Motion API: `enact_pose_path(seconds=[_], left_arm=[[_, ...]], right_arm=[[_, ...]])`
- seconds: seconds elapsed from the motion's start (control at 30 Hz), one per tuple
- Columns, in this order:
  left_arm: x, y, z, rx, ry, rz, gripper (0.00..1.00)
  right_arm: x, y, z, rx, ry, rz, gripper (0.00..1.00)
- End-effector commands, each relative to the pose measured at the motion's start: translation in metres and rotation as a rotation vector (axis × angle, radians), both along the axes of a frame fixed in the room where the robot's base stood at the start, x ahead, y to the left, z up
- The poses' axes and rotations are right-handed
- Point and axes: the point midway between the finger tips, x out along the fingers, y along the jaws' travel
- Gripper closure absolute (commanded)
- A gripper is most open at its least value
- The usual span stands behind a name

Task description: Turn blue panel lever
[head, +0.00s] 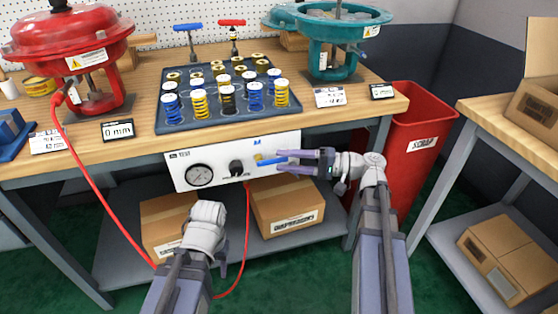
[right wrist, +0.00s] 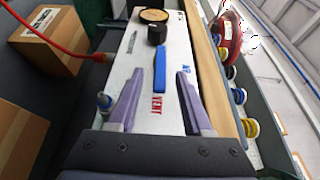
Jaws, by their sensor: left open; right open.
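The white test panel (head: 215,158) hangs under the front edge of the workbench. Its blue lever (head: 268,162) is on the right part of the panel and also shows in the right wrist view (right wrist: 160,70). My right gripper (head: 281,159) is open in front of the panel, fingers pointing left. In the right wrist view its fingertips (right wrist: 160,74) lie on either side of the lever, with gaps to both; contact is not visible. My left gripper (head: 207,220) is low in front of the bench, away from the lever; its fingers are mostly hidden.
The panel also carries a gauge (head: 198,176) and a black knob (head: 236,167). A red hose (head: 95,195) runs down in front of the bench. Cardboard boxes (head: 288,207) sit on the lower shelf. A red scrap bin (head: 415,140) stands to the right.

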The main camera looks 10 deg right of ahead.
Motion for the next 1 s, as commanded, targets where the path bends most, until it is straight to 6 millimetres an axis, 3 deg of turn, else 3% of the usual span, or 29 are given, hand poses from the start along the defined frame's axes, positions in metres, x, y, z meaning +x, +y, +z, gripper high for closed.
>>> enact_pose_path(seconds=[0.2,0.53,1.0], left_arm=[[0.0,0.0,0.0,0.0,0.0,0.0,0.5],[0.0,0.0,0.0,0.0,0.0,0.0,0.5],[0.0,0.0,0.0,0.0,0.0,0.0,0.5]], right_arm=[[0.007,0.018,0.0,0.0,0.0,-0.001,0.5],[0.008,0.021,0.0,0.0,0.0,-0.001,0.5],[0.008,0.021,0.0,-0.001,0.0,-0.001,1.0]])
